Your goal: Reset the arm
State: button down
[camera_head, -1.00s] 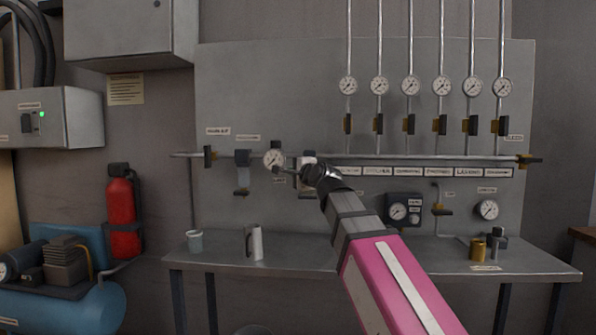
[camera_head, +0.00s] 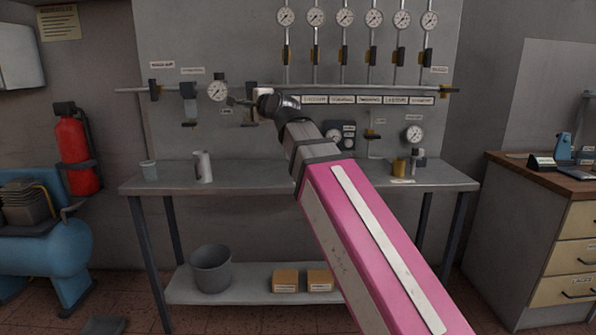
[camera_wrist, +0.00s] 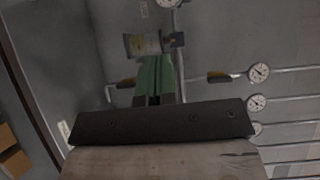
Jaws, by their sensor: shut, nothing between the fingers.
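My arm, pink with a white strip, reaches up and to the left in the head view. Its dark end with my gripper (camera_head: 238,101) is in front of the grey wall panel (camera_head: 380,60), right of a small round gauge (camera_head: 217,91). In the wrist view the green fingers of my gripper (camera_wrist: 156,62) are together with nothing held between them.
Several gauges (camera_head: 345,17) and valves line the panel. A bucket (camera_head: 211,269) stands on the lower shelf. A drawer cabinet (camera_head: 520,225) is at right.

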jog(key=w+d+f+n+g+h, duration=0.15)
jog(key=d+f, duration=0.35)
jog(key=f, duration=0.6)
jog(key=d+f+n+g+h, duration=0.25)
jog(key=d+f, duration=0.25)
jog(key=f, duration=0.6)
jog(key=w+d+f+n+g+h, duration=0.15)
jog(key=d+f, duration=0.35)
jog(key=f, duration=0.7)
jog(key=s+d+f+n+g+h, duration=0.1)
jog(key=s+d+f+g, duration=0.2)
jog(key=f, duration=0.6)
jog(key=s+d+f+n+g+h, duration=0.2)
jog(key=s+d+f+g, duration=0.1)
jog(key=s+d+f, duration=0.5)
jog(key=s+d+f+n+g+h, duration=0.2)
jog(key=s+d+f, duration=0.3)
jog(key=f, duration=0.6)
jog(key=d+g, duration=0.1)
jog(key=d, duration=0.1)
jog(key=shift+s+d, duration=0.15)
jog(key=shift+d, duration=0.25)
jog(key=shift+f, duration=0.1)
